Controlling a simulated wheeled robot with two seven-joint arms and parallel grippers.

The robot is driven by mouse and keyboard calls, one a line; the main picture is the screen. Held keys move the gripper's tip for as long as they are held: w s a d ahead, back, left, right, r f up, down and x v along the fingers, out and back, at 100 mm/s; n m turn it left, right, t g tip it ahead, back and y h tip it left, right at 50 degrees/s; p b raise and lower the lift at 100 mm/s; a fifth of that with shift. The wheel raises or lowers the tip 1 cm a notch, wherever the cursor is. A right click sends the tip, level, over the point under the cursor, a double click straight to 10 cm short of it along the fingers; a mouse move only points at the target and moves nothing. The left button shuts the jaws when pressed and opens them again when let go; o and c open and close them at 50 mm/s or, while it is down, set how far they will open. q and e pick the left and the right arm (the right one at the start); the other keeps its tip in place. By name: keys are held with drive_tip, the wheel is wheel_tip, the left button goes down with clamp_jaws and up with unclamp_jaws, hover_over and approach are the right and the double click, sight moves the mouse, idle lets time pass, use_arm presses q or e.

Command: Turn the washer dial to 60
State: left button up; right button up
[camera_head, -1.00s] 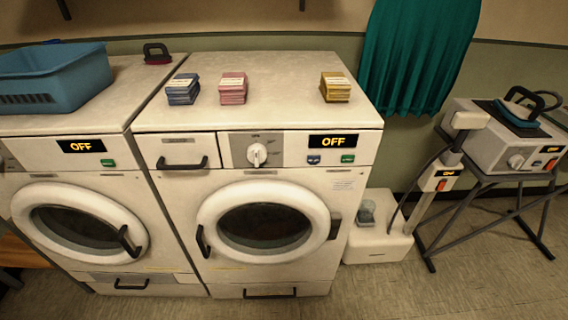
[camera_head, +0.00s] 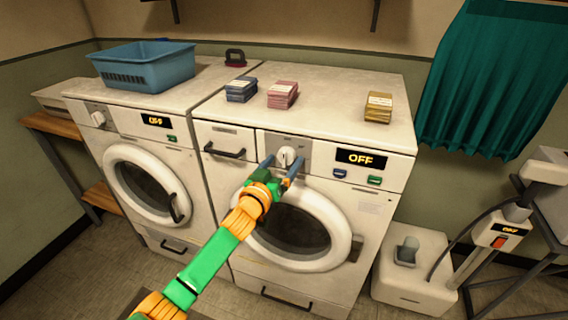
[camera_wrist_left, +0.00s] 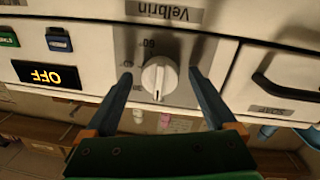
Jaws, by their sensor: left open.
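The washer dial (camera_head: 287,157) is a white knob on a grey panel of the right-hand machine (camera_head: 392,129). In the left wrist view the dial (camera_wrist_left: 158,78) appears upside down, with small marks around it, one reading 60. My left gripper (camera_head: 282,161) is open in front of the panel. In the left wrist view its two blue fingers (camera_wrist_left: 163,80) stand on either side of the dial, with gaps between them and the knob. The display (camera_head: 360,158) reads OFF. My right gripper is not in view.
A drawer handle (camera_head: 224,151) is left of the dial. Blue (camera_head: 340,173) and green (camera_head: 375,180) buttons sit under the display. A second machine with a similar dial (camera_head: 98,119) stands at the left. Card stacks and a blue basket (camera_head: 145,66) are on top.

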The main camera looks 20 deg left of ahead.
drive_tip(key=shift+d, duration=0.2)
use_arm(q)
drive_tip(key=c, duration=1.4)
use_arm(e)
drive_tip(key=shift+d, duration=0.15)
